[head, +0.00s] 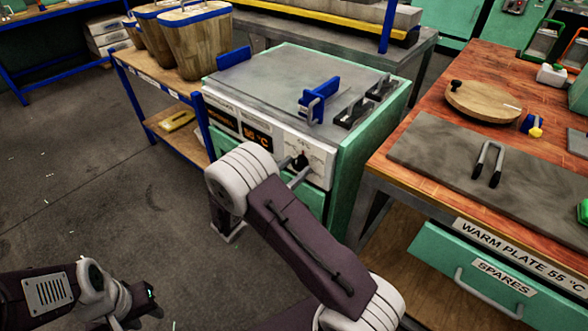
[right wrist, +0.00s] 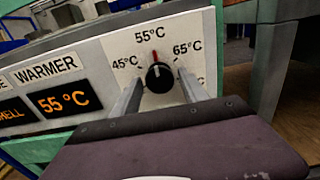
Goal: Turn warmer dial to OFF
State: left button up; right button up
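The warmer dial (right wrist: 160,77) is a round black knob with a red pointer on a white panel. The pointer is up at the 55°C mark, between 45°C and 65°C. No OFF mark is visible; part of the panel is hidden behind my fingers. The dial also shows in the head view (head: 301,160). My right gripper (right wrist: 160,88) is open, with one finger on each side of the dial and narrow gaps showing. The WARMER display (right wrist: 65,101) reads 55 °C. My left gripper (head: 148,301) is low at the bottom left, away from the warmer; its opening is unclear.
The warmer cabinet (head: 345,170) has a grey top with blue brackets (head: 318,97). A wooden bench (head: 430,115) on the right carries a grey plate and a round board (head: 483,101). A cart with wooden buckets (head: 195,45) stands left. Floor at left is clear.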

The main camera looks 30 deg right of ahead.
grip_shut()
jog(key=shift+r+n+p, duration=0.15)
jog(key=shift+n+p, duration=0.15)
jog(key=shift+p, duration=0.4)
jog(key=n+p, duration=0.5)
jog(key=p, duration=0.2)
jog(key=shift+s+r+n, duration=0.1)
jog(key=shift+n, duration=0.2)
jog(key=n+p, duration=0.2)
jog(key=shift+n, duration=0.4)
jog(key=n+p, duration=0.2)
jog(key=n, duration=0.1)
jog(key=shift+n, duration=0.3)
jog(key=n+p, duration=0.1)
jog(key=n, duration=0.2)
jog(key=shift+n+p, duration=0.3)
jog(key=shift+p, duration=0.1)
jog(key=n, duration=0.3)
jog(key=shift+n+p, duration=0.3)
jog(key=shift+p, duration=0.05)
jog(key=shift+n, duration=1.9)
jog(key=shift+p, duration=0.3)
